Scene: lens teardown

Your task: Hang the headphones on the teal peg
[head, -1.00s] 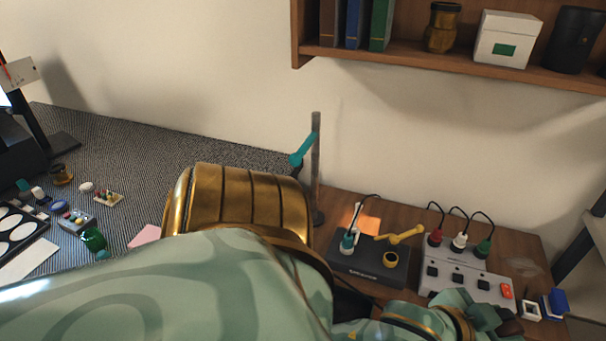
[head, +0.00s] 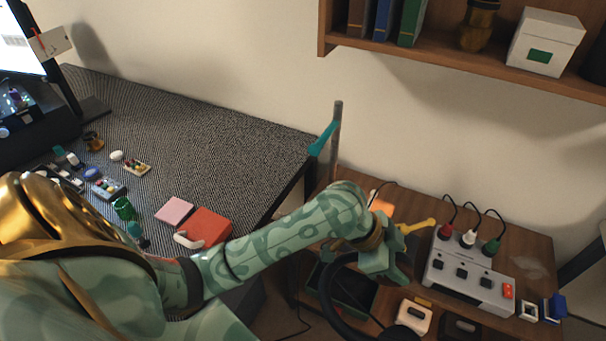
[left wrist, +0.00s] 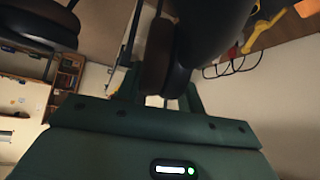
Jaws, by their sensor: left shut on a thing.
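The teal peg (head: 323,139) sticks out to the left, slanting down, from an upright grey post (head: 337,145) near the wall, between the two tables. My left gripper (head: 388,268) is below and to the right of the peg, shut on the headphones (head: 329,292). Their dark band curves down from the gripper, apart from the peg. In the left wrist view, a brown cushion and dark cup of the headphones (left wrist: 157,55) show at the fingers (left wrist: 152,92). The exact grip is partly hidden. My right gripper is not in view.
A grey switch box (head: 470,275) with cables stands on the wooden table at the right. A yellow part (head: 415,226) is just behind my gripper. A red box (head: 207,228) sits at the dark table's edge. A shelf (head: 470,66) overhangs at the upper right.

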